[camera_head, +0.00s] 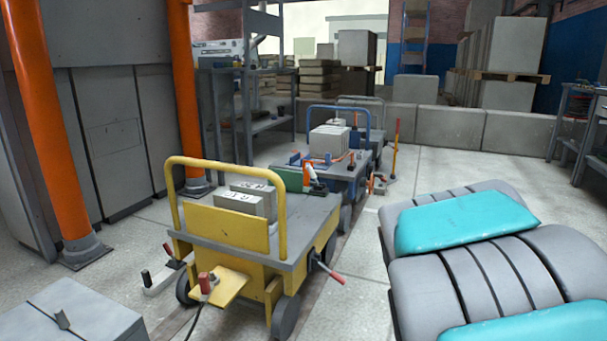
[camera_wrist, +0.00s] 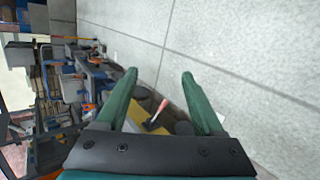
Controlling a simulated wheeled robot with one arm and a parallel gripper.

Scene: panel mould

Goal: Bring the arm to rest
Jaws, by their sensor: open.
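My gripper (camera_wrist: 159,74) shows in the wrist view as two dark green fingers, spread well apart. Nothing is held between them. Past the fingers, lower down, part of the yellow cart (camera_wrist: 135,112) and a red-handled lever (camera_wrist: 160,106) show in the gap, apart from the fingertips. In the head view the yellow cart (camera_head: 225,231) stands in the middle with grey blocks (camera_head: 246,200) on its deck. My gripper's fingers are not visible in the head view.
A blue cart (camera_head: 340,178) with pale blocks stands behind the yellow one. Orange posts (camera_head: 45,120) and a grey shelf rack (camera_head: 262,120) are on the left. A low block wall (camera_head: 455,122) runs across the back. Clear floor (camera_head: 455,165) lies right of the carts.

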